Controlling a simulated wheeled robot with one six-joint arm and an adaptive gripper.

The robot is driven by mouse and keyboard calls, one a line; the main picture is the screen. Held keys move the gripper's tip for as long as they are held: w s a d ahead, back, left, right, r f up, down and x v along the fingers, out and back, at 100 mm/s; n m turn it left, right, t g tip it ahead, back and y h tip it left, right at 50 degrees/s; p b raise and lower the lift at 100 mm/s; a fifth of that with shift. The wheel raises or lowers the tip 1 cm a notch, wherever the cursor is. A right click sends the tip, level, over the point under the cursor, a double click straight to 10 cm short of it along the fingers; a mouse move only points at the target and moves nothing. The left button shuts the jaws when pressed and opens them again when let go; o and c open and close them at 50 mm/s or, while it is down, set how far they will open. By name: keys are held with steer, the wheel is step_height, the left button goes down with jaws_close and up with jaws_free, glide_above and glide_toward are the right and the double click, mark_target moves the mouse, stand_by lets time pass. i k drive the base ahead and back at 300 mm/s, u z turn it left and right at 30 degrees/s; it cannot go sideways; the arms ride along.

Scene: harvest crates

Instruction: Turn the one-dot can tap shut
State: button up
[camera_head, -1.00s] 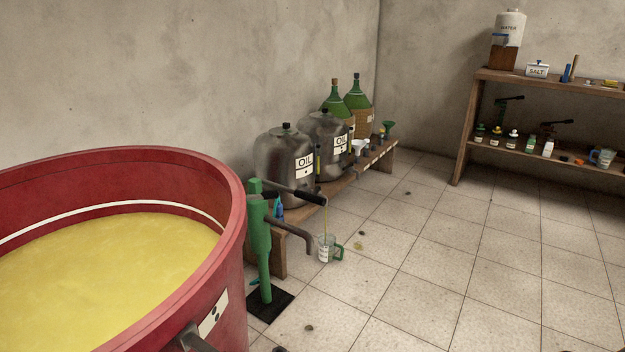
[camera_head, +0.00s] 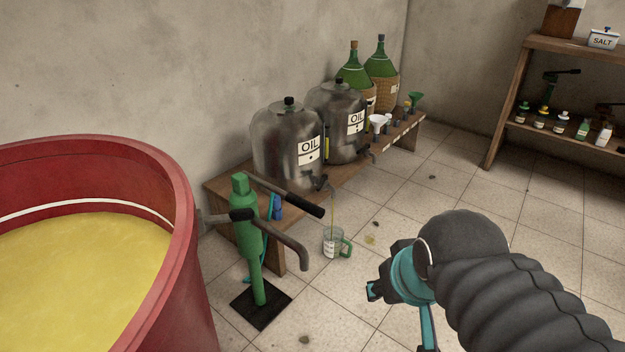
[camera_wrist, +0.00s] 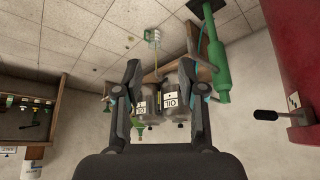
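Two grey steel oil cans stand on the low wooden bench in the head view: a nearer can (camera_head: 285,140) and a farther can (camera_head: 335,112). Both have OIL labels with small dot marks that I cannot count surely. The nearer can's tap (camera_head: 322,184) runs; a thin yellow stream falls into a jug with a green handle (camera_head: 333,243) on the floor. My gripper (camera_head: 376,288) is in front and to the right of the jug, away from the cans. The wrist view, upside down, shows the gripper (camera_wrist: 163,90) open and empty, the cans (camera_wrist: 180,107) beyond its fingers.
A red vat (camera_head: 185,225) of yellow liquid fills the left. Green demijohns (camera_head: 381,62) and funnels stand farther along the bench (camera_head: 262,215). Floor on the right is open.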

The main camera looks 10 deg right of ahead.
mark_target(324, 176)
steer(key=u, duration=0.25)
steer(key=k, duration=0.3)
steer(key=z, duration=1.15)
steer(key=i, duration=0.65)
steer(key=u, duration=0.55)
steer(key=i, duration=0.6)
steer(key=u, duration=0.65)
